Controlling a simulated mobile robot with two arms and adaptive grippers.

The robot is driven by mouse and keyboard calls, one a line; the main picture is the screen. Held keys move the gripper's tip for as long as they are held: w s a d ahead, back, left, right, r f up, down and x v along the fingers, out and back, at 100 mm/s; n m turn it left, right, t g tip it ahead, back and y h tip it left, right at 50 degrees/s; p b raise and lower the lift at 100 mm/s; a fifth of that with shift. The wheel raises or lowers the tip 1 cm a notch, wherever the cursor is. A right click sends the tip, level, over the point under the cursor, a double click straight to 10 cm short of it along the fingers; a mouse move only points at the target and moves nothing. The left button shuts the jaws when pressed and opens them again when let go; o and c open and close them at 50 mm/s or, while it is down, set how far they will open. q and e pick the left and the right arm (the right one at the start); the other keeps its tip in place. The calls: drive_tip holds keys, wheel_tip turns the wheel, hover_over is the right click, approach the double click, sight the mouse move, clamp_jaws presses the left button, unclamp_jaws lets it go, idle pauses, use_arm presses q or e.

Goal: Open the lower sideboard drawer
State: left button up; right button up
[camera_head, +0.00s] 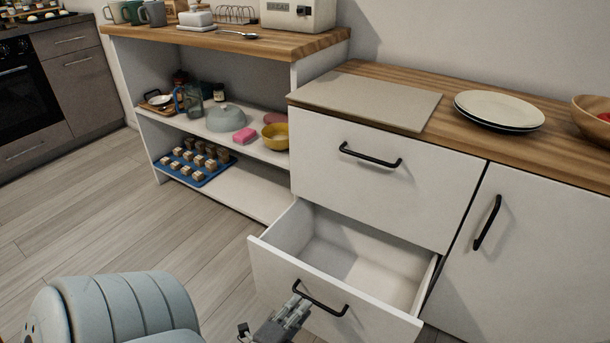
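The lower sideboard drawer (340,255) is pulled well out, and its inside is empty. Its white front carries a black bar handle (322,301). My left gripper (297,310) is at the bottom of the head view, at the left part of this handle. Its grey fingers overlap the handle in the picture. I cannot tell whether they grip it, touch it or are apart from it. My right gripper is not in view.
The upper drawer (385,180) is shut, as is the cupboard door (540,255) at right. An open shelf unit (215,42) with crockery and a blue tray (215,177) stands left. Plates (498,108) and a wooden bowl (590,112) sit on top.

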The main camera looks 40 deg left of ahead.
use_arm(q)
drive_tip(key=shift+v, duration=1.45)
